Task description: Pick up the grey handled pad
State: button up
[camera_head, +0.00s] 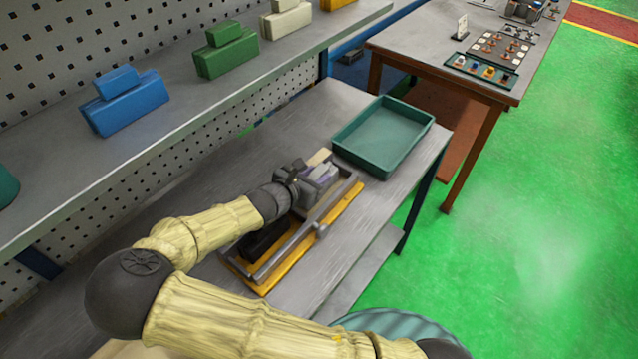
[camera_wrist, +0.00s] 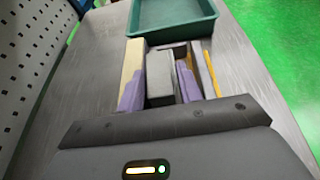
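The grey handled pad is most likely the grey block (camera_wrist: 160,85) in the wrist view, just beyond my gripper body. Its handle is hard to make out. My gripper (camera_head: 318,177) is low over the fixture in the head view. Its purple fingers (camera_wrist: 132,92) stand apart, one on each side of the grey block, and it looks open. Whether either finger touches the block cannot be told. The lower part of the block is hidden by the gripper body. In the head view the grey part (camera_head: 318,198) beneath the gripper is mostly covered.
An orange-based fixture with a grey rail (camera_head: 300,245) lies on the grey bench (camera_head: 345,105). A beige block (camera_head: 319,157) is close behind the gripper. An empty green tray (camera_head: 385,135) stands beyond. Blue (camera_head: 125,103), green (camera_head: 226,55) and whitish (camera_head: 286,20) handled blocks sit on the shelf.

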grip_shut()
jog(key=shift+r, duration=0.1)
notch_tip(320, 180, up, 10)
jog(key=shift+f+p, duration=0.1)
jog(key=shift+p, duration=0.2)
dwell(0.7)
